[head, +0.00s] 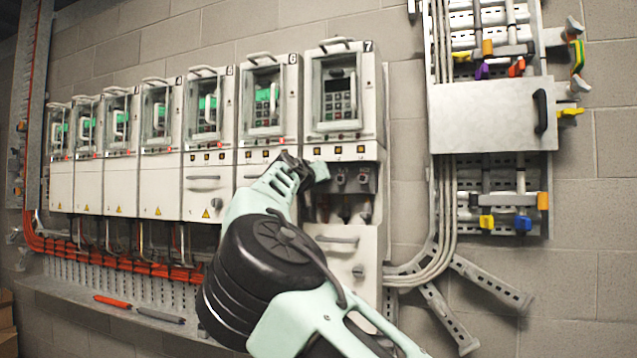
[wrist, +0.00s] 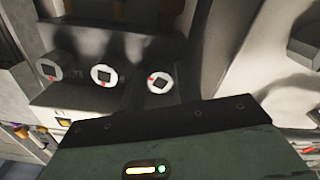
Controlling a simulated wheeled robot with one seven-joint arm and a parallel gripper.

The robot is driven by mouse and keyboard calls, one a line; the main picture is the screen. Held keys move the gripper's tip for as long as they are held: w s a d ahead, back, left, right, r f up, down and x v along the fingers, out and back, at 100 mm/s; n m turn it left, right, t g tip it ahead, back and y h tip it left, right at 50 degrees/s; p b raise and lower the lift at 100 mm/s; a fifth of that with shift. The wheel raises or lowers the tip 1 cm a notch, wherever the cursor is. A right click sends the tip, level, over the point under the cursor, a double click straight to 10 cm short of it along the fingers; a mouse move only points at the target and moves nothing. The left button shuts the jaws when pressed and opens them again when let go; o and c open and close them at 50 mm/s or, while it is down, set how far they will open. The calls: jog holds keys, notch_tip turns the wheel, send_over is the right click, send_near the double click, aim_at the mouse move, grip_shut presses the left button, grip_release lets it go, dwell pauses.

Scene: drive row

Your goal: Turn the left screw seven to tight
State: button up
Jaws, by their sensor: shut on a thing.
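Drive 7 (head: 343,150) is the rightmost unit of the row, with a dark terminal recess (head: 374,208) below its front.
A lower cover with a handle (head: 337,239) and a knob (head: 358,271) is below the recess. Drive 6 (head: 268,108) stands close on the left. A grey box (head: 485,117) with a black handle is on the right. A ledge (head: 130,318) carries a red tool (head: 112,301).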

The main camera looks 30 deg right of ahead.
jog(key=shift+f, duration=0.1)
jog(key=o, duration=0.8)
jog(key=shift+o, duration=0.2)
jog(key=shift+a, duration=0.1)
jog(key=b+v, duration=0.4)
jog(key=v, duration=1.3)
jog(key=shift+s, duration=0.15)
